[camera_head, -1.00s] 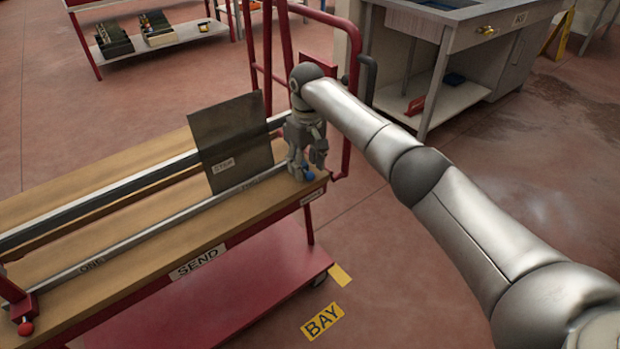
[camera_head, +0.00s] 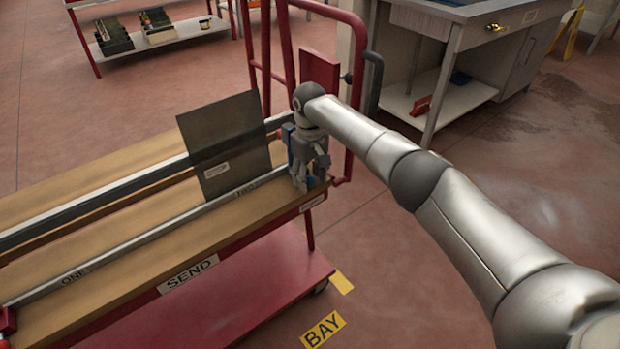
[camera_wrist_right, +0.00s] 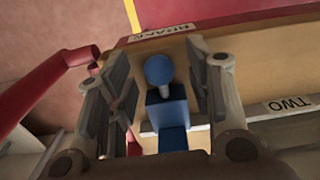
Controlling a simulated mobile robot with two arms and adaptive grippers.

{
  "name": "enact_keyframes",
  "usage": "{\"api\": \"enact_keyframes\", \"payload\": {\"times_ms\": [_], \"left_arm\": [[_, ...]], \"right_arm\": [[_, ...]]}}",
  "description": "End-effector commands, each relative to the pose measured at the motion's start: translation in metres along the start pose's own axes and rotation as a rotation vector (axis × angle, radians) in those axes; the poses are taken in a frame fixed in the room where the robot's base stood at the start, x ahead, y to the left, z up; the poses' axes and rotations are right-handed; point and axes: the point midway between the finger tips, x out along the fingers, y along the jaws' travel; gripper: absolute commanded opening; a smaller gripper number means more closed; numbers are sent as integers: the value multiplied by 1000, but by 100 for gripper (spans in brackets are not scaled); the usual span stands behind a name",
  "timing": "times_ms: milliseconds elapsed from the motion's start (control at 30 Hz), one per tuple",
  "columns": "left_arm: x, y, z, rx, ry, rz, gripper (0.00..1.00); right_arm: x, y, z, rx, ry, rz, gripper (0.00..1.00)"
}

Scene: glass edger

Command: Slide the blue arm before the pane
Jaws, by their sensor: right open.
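The dark grey pane (camera_head: 225,146) stands upright and tilted on the cart, with a pale label low on its face. The blue arm (camera_head: 289,143) is at the cart's right end, right of the pane and apart from it, partly hidden by my right gripper (camera_head: 311,181). In the right wrist view, the blue arm (camera_wrist_right: 172,136) and its round blue knob (camera_wrist_right: 158,70) lie between the fingers of my open right gripper (camera_wrist_right: 163,85), with visible room on both sides. My left gripper is not in view.
The wooden cart top has a front rail marked ONE (camera_head: 73,276) and TWO (camera_wrist_right: 289,105). A red arm end (camera_head: 8,320) shows at the far left. A red tubular handle (camera_head: 360,110) rises behind the cart's right end. A grey bench (camera_head: 440,105) stands behind right.

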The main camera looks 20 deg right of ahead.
Motion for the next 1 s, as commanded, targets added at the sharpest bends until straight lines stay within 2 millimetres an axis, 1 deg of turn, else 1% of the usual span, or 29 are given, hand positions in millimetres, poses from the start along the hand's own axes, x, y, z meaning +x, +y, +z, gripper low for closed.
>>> {"api": "enact_keyframes", "payload": {"times_ms": [100, 300, 333, 700, 1000], "left_arm": [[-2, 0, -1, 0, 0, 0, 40], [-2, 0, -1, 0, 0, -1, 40], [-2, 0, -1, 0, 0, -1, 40], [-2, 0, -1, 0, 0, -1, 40], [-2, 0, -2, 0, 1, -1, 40]], "right_arm": [[4, 0, 0, 0, 0, 0, 48], [4, 0, 0, 0, 0, 0, 48], [4, 0, 0, 0, 0, 0, 47], [4, 0, 0, 0, 0, 0, 0], [3, 0, 0, 0, 1, 1, 0]]}}
